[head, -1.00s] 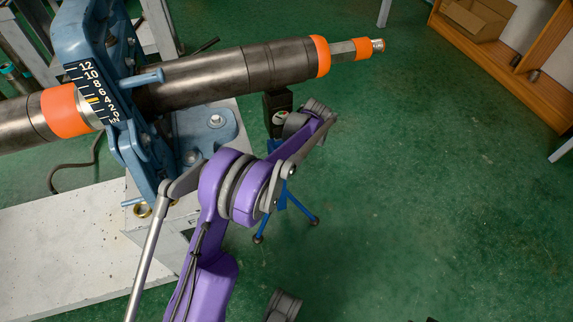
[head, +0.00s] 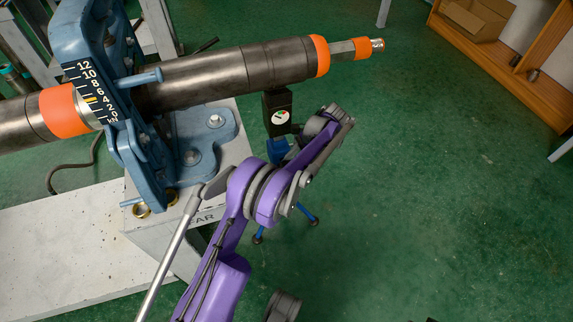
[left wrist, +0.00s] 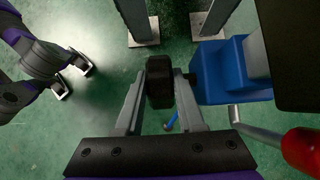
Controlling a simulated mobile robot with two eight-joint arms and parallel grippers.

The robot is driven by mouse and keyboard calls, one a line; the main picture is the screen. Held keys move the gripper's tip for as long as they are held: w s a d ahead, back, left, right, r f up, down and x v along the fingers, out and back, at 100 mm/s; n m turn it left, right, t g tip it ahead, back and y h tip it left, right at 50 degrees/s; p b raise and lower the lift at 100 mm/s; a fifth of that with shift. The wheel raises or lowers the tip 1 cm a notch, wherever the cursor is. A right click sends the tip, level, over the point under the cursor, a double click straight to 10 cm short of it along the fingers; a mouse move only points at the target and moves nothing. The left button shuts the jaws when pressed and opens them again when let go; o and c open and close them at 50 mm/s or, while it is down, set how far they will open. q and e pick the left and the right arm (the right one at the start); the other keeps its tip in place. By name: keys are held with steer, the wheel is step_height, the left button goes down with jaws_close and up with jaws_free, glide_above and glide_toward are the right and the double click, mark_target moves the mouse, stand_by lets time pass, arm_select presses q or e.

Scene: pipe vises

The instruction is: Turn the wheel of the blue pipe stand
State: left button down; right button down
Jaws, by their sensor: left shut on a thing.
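The blue pipe stand shows in the head view as a blue block (head: 278,150) under the pipe, with blue legs (head: 303,216) spreading on the floor; my purple left arm covers much of it. In the left wrist view its blue body (left wrist: 228,72) is right of my fingers. My left gripper (left wrist: 160,84) is shut on a black block-like part (left wrist: 159,72) beside that body, seemingly part of the wheel. The full wheel is not visible, and the fingertips are hidden in the head view.
A dark steel pipe (head: 205,78) with orange bands lies above the stand. A black gauge box (head: 277,114) sits under it. A blue vise (head: 88,40) on a white bench (head: 75,235) is left. A red knob (left wrist: 302,150) is close by.

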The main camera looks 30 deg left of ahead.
arm_select(q)
steer(key=shift+w+d+f+g+y, duration=0.1)
steer(key=shift+w+d+g+y, duration=0.1)
steer(key=shift+g+y, duration=0.6)
arm_select(e)
steer(key=shift+f, duration=0.2)
arm_select(q)
steer(key=c, duration=0.5)
jaws_free()
